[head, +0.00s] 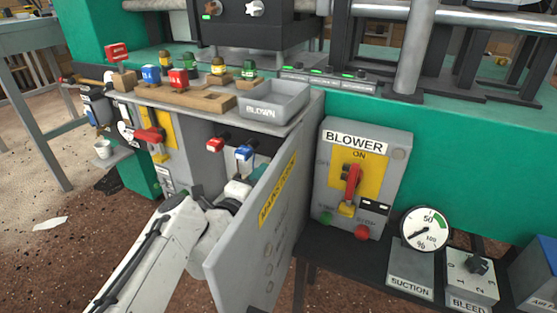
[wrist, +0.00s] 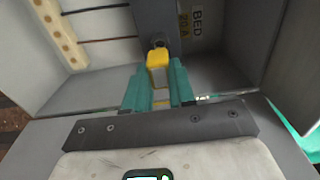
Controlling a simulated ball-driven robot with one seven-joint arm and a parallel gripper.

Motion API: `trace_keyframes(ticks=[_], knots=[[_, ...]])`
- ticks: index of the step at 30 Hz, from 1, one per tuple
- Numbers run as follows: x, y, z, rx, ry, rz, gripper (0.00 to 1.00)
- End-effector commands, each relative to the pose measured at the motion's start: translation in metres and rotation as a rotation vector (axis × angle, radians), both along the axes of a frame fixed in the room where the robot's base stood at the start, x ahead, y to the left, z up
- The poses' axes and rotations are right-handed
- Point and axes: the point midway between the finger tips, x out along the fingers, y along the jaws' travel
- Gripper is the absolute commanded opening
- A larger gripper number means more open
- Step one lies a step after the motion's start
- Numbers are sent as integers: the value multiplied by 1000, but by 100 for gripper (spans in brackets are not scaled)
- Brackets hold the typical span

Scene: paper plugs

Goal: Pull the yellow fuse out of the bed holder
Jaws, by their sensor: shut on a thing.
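In the wrist view the yellow fuse (wrist: 158,58) sits between the teal fingers of my gripper (wrist: 158,76), which is shut on it. Its far end is against or very near the dark grey bed holder (wrist: 157,16), beside a label reading BED 20 A (wrist: 196,16). I cannot tell how deep the fuse sits in the holder.
A red fuse (head: 215,145) and a blue fuse (head: 244,153) show in the cabinet above my wrist. The open door stands close along my arm's right side. The blower switch box (head: 385,185) is to the right. A grey tray (head: 290,92) sits on top.

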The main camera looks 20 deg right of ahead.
Motion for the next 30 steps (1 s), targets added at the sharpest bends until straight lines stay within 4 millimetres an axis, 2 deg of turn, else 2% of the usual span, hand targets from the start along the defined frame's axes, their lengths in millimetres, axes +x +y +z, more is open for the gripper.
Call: trace_keyframes(ticks=[8,22,30], knots=[[-2,2,1,0,0,0,0],[-19,20,1,0,0,1,0],[-21,21,0,0,0,0,0]])
